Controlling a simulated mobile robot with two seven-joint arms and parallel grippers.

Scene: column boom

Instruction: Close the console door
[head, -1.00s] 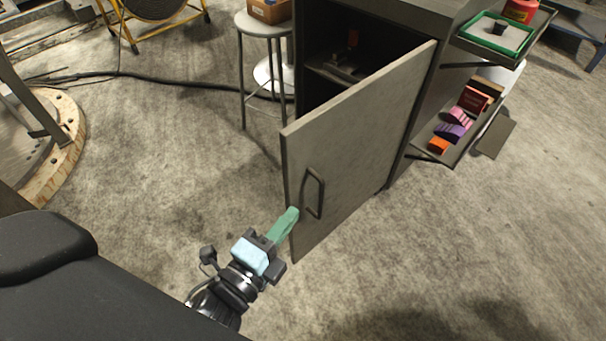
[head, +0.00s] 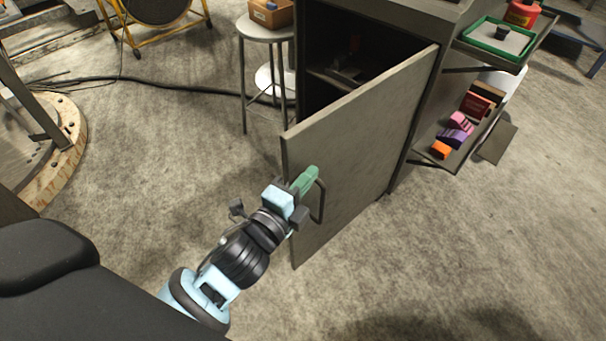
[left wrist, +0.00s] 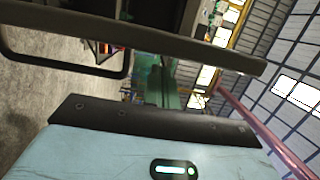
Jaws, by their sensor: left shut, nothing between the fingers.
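The console (head: 405,20) is a dark cabinet with its grey door (head: 365,130) standing open, swung out toward me. A dark loop handle (head: 320,203) sits on the door's outer face near its free edge. My left gripper (head: 311,175) has green fingers and is shut and empty. In the head view it overlaps the door's outer face beside the handle; I cannot tell if it touches. My right gripper is not in view.
A round stool (head: 262,30) with a cardboard box (head: 268,13) stands left of the console. Side shelves at right hold a green tray (head: 497,40) and several coloured blocks (head: 455,130). A cable (head: 160,85) crosses the floor. The floor around the door is clear.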

